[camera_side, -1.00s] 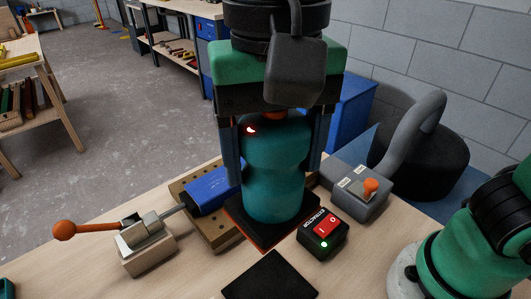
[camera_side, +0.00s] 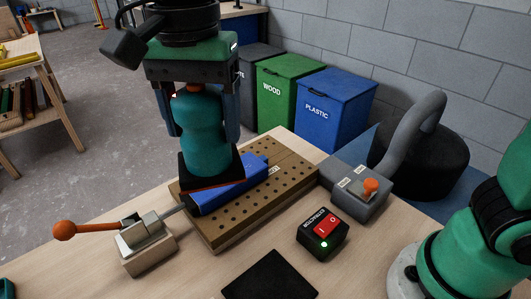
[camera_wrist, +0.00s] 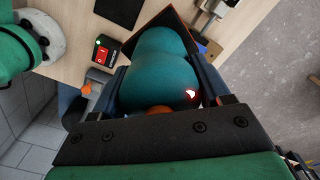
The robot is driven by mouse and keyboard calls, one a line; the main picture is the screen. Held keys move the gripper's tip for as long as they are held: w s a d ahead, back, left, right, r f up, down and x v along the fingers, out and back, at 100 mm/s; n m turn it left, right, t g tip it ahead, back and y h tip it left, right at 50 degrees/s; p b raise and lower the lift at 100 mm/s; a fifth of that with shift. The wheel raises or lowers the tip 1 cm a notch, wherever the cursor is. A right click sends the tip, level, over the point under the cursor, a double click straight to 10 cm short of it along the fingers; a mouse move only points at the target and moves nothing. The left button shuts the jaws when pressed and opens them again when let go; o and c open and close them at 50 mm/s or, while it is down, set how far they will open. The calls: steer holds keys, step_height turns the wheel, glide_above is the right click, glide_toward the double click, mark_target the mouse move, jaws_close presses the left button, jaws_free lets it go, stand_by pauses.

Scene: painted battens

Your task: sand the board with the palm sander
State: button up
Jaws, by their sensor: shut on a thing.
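My gripper (camera_side: 204,120) is shut on the teal palm sander (camera_side: 203,137), with a finger on each side of its body. The sander's dark square pad is over the left part of the blue board (camera_side: 238,187); I cannot tell whether it touches. The board lies on a brown perforated plate (camera_side: 277,183), with the toggle clamp (camera_side: 146,237) at its left end.
An extractor switch box (camera_side: 322,234) shows a green light. A grey box with an orange lever (camera_side: 357,191) and hose stands right of the plate. A black pad (camera_side: 270,277) lies at the front. Green (camera_side: 289,91) and blue (camera_side: 335,101) bins stand behind.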

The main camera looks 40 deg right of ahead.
steer(key=w+d+f+m, duration=0.2)
steer(key=w+f+m, duration=0.2)
steer(key=w, duration=0.5)
steer(key=shift+s+f, duration=0.1)
steer(key=shift+f, duration=3.45)
steer(key=shift+d+f, duration=0.15)
steer(key=shift+f, duration=0.15)
steer(key=shift+c, duration=0.6)
steer(key=shift+d+f, duration=0.15)
steer(key=shift+d, duration=4.8)
steer(key=a, duration=0.3)
steer(key=shift+a, duration=3.6)
step_height(320, 180, up, 8)
